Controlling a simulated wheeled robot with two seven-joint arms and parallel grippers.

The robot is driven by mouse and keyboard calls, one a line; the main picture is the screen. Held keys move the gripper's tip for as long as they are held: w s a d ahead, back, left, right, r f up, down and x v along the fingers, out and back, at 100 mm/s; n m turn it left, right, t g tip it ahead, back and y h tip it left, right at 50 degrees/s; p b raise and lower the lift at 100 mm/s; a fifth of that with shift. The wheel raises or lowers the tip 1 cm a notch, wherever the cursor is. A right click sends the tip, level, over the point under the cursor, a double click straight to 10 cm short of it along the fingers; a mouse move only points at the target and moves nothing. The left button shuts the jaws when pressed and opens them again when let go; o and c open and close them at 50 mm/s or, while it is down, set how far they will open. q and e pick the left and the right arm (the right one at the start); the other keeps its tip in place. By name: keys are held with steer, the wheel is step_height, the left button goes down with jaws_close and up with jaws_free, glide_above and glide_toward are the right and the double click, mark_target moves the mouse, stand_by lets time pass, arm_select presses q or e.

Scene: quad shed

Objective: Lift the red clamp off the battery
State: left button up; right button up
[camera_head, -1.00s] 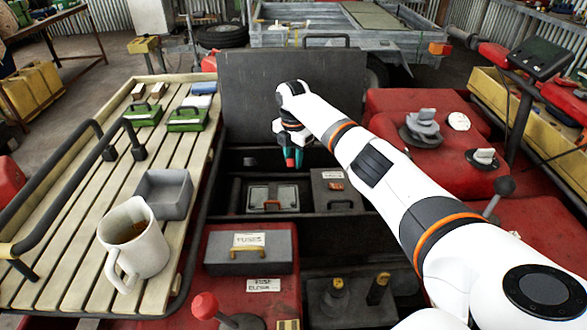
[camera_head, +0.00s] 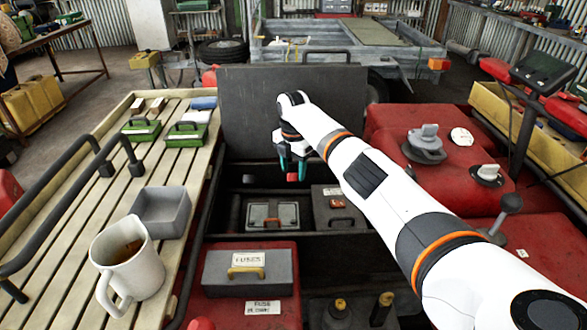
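My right gripper (camera_head: 292,166) hangs over the open bay, fingers pointing down. Its teal fingers look spread apart, one on each side of a small red piece, which seems to be the red clamp (camera_head: 292,177). The clamp shows low between the fingertips, and I see no firm grip on it. Whether it touches anything below is too small to tell. A dark box with a white label (camera_head: 345,211) and an orange-red part on top sits in the bay to the right; I cannot tell if it is the battery. My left gripper is not in view.
A grey handled case (camera_head: 272,225) lies in the bay. A fuse box (camera_head: 248,283) stands in front. The raised dark lid (camera_head: 240,105) rises behind the gripper. A slatted rack (camera_head: 75,245) at left holds a mug (camera_head: 130,265) and a grey tray (camera_head: 150,212).

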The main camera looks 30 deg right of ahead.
steer(key=shift+s+a, duration=0.1)
steer(key=shift+a, duration=0.2)
step_height(320, 180, up, 12)
steer(key=shift+d+b, duration=0.15)
steer(key=shift+b, duration=0.15)
stand_by(0.7)
